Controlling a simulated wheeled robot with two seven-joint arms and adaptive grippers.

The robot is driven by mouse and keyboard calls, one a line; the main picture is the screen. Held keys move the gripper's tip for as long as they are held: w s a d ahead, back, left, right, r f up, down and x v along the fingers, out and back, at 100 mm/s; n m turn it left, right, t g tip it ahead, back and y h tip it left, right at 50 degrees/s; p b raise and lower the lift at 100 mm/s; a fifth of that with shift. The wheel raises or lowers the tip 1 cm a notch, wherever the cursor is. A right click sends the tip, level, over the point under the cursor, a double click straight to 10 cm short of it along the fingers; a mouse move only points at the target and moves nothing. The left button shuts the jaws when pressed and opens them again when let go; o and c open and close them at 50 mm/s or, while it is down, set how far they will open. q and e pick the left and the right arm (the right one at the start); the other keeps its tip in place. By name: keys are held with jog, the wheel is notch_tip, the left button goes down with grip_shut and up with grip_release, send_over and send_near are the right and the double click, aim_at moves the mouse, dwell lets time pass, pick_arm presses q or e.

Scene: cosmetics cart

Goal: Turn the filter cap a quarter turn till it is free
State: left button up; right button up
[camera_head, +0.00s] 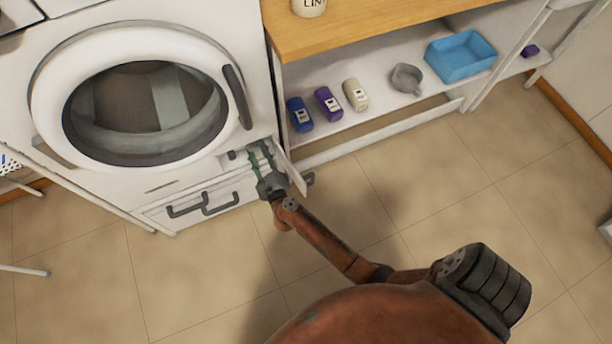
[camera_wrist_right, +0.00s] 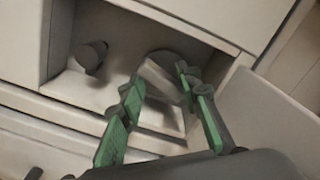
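The filter cap (camera_wrist_right: 160,78), a round grey part with a paler raised bar, sits in the recess low on the front of the washing machine (camera_head: 140,185). The bar looks slanted in the right wrist view. My right gripper (camera_head: 259,147) reaches into the recess. Its green-padded fingers (camera_wrist_right: 159,76) are apart, one on each side of the cap's bar. I see no clear contact. In the head view the gripper largely hides the cap. My left gripper is not in view.
The recess's small door (camera_head: 291,170) stands open, close to the gripper's right side. A small dark knob (camera_wrist_right: 90,57) is left of the cap. A shelf (camera_head: 385,113) at right holds several bottles, a grey scoop (camera_head: 407,79) and a blue bin (camera_head: 461,56).

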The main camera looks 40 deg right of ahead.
jog(key=s+a+m+p, duration=0.1)
jog(key=s+a+p, duration=0.1)
jog(key=s, duration=0.6)
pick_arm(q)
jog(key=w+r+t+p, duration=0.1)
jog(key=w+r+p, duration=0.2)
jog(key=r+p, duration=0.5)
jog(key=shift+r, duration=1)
pick_arm(e)
jog(key=s+f+n+g+y, duration=0.6)
jog(key=s+f+n+y, duration=0.1)
jog(key=s+f+n, duration=1.4)
jog(key=shift+s+d+f+g, duration=0.25)
jog(key=shift+s+f, duration=0.4)
jog(key=shift+s, duration=0.85)
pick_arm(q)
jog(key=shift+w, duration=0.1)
pick_arm(e)
jog(key=shift+a, duration=0.1)
